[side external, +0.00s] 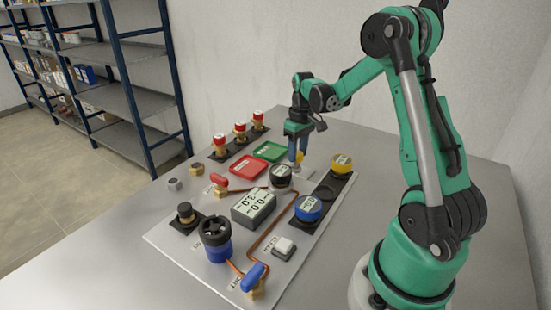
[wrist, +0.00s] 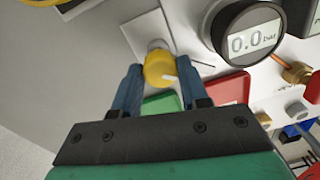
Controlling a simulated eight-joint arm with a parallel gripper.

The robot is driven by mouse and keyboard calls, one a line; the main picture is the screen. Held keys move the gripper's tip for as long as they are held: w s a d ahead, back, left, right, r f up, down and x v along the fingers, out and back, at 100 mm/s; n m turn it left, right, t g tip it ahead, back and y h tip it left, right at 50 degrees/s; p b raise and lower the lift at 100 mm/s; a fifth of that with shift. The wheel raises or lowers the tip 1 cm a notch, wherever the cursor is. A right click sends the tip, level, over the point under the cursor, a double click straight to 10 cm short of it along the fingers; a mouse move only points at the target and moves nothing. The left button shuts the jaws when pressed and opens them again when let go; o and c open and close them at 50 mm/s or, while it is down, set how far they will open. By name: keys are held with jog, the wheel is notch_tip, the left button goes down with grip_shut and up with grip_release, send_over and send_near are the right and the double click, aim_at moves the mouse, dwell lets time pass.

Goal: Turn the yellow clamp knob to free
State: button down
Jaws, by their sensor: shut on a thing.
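The yellow clamp knob (wrist: 160,68) is a small round knob with a white mark on its face, beside a white block. In the wrist view the mark points to the right and slightly down. My gripper (wrist: 158,72) has its two blue fingers on either side of the knob, shut on it. In the side view my gripper (side external: 297,152) reaches down to the panel from above. Only a small part of the yellow knob (side external: 299,156) shows there, next to the fingers.
A round black gauge (wrist: 247,38) reading 0.0 bar stands close to the right of the knob. Red (side external: 249,167) and green (side external: 270,151) trays lie nearby. A black strip with yellow-topped (side external: 341,162) and blue (side external: 308,208) round parts is at the right. Red-topped fittings (side external: 240,127) stand behind.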

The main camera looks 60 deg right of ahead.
aim_at(299, 153)
jog(key=m, duration=0.5)
jog(key=shift+m, duration=0.3)
jog(key=m, duration=0.4)
jog(key=shift+m, duration=0.3)
jog(key=shift+c, duration=2.3)
grip_release()
jog(key=shift+s+r, duration=0.15)
jog(key=shift+r, duration=2.65)
